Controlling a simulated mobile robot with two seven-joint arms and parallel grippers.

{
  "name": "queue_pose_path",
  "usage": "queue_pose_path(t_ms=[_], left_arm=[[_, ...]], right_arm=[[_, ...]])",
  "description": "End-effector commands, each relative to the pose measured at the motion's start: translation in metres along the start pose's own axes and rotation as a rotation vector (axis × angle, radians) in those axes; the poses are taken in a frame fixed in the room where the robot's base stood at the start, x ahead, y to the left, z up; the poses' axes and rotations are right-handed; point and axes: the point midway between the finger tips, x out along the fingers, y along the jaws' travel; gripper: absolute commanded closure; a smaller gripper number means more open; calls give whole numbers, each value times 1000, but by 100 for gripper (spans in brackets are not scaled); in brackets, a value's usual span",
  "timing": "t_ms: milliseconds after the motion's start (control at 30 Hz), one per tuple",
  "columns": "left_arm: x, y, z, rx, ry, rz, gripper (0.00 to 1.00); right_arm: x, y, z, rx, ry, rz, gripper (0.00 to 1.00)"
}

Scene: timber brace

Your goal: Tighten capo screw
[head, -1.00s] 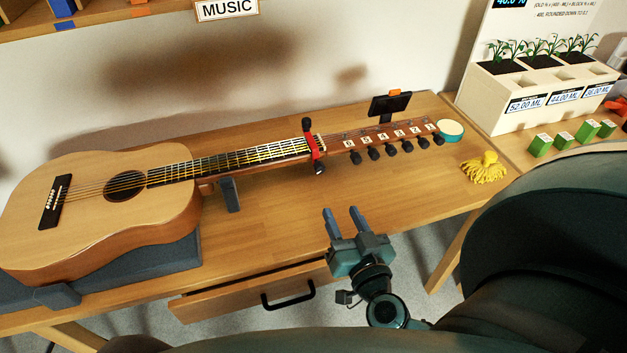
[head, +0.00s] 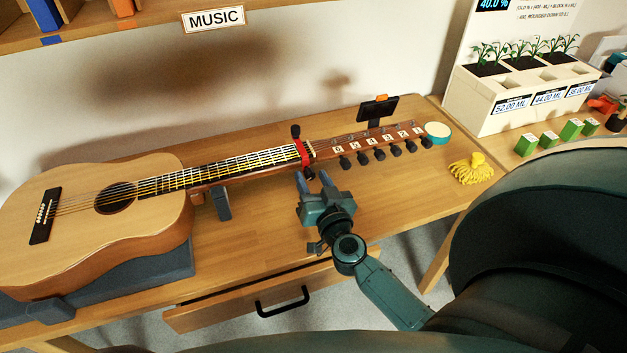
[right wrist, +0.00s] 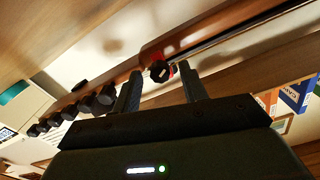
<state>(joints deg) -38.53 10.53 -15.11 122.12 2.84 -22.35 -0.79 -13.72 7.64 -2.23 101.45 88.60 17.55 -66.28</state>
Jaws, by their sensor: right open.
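An acoustic guitar (head: 90,222) lies on the wooden bench, its neck pointing right. A red capo (head: 304,154) is clamped across the neck near the headstock, with a black knob (head: 295,131) on its far side. In the right wrist view the capo's black screw knob (right wrist: 159,71) shows between the fingers, farther off and below the neck. My right gripper (head: 312,180) is open and empty, just in front of the capo, its fingers pointing at it. The fingers also show in the right wrist view (right wrist: 162,92). In the head view the near screw is hidden behind the fingers. My left gripper is not in view.
A grey neck support (head: 222,203) and a body cradle (head: 150,273) hold the guitar. Black tuning pegs (head: 380,154) line the headstock's near side. A drawer (head: 262,298) stands partly open below.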

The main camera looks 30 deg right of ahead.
Motion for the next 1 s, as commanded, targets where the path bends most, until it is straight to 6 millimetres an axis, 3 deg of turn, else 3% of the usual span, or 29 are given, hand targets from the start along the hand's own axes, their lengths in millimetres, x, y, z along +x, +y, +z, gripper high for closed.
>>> queue_pose_path(t_ms=[67, 567, 1000], left_arm=[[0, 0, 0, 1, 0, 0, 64], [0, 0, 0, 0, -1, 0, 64], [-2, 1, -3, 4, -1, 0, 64]], right_arm=[[0, 0, 0, 0, 0, 0, 58], [0, 0, 0, -1, 0, 0, 99], [-1, 0, -1, 82, 0, 0, 100]])
